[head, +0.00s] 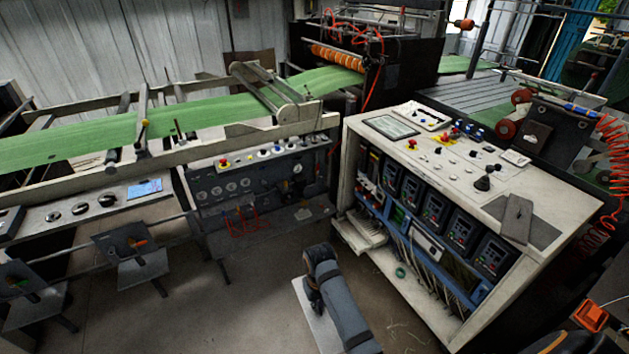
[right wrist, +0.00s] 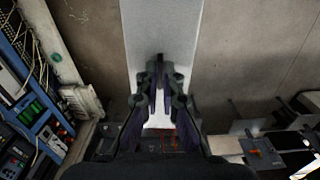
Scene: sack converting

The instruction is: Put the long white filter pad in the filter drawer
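A long pale board-like strip (right wrist: 160,25), which looks like the white filter pad, runs down the middle of the right wrist view. Part of it shows in the head view as a white surface (head: 312,318) beside my right arm. My right gripper (right wrist: 162,72) is over this strip, its two dark fingers close together with a narrow gap. A brighter white patch shows between the fingers; I cannot tell whether they grip anything. The right gripper (head: 314,300) is mostly hidden by its arm in the head view. My left gripper is out of view. I cannot identify the filter drawer.
A white control cabinet (head: 470,160) with an open front of drives and cables stands at right, a pale ledge (head: 358,236) jutting from its lower left. A machine with a green web (head: 80,140) and a grey control panel (head: 262,180) lies at left. Bare floor (head: 230,310) is between.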

